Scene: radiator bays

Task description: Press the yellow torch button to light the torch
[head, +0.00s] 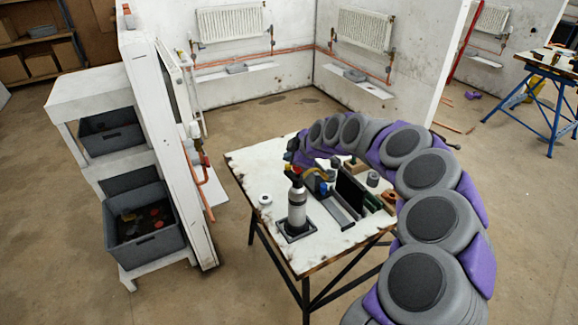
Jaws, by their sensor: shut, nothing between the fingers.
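The torch (297,206) stands upright in a dark square holder on the white worktable (245,165). It has a pale grey cylinder and a dark top with a small red spot. The yellow button is too small to tell apart at this size. My arm curves in from the lower right over the table. No flame shows.
A dark tool caddy (345,195) stands right of the torch, and a white roll (265,200) lies left of it. A white shelf unit with grey bins (145,235) and an upright panel stands left. Radiators (230,22) hang behind. Floor between is free.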

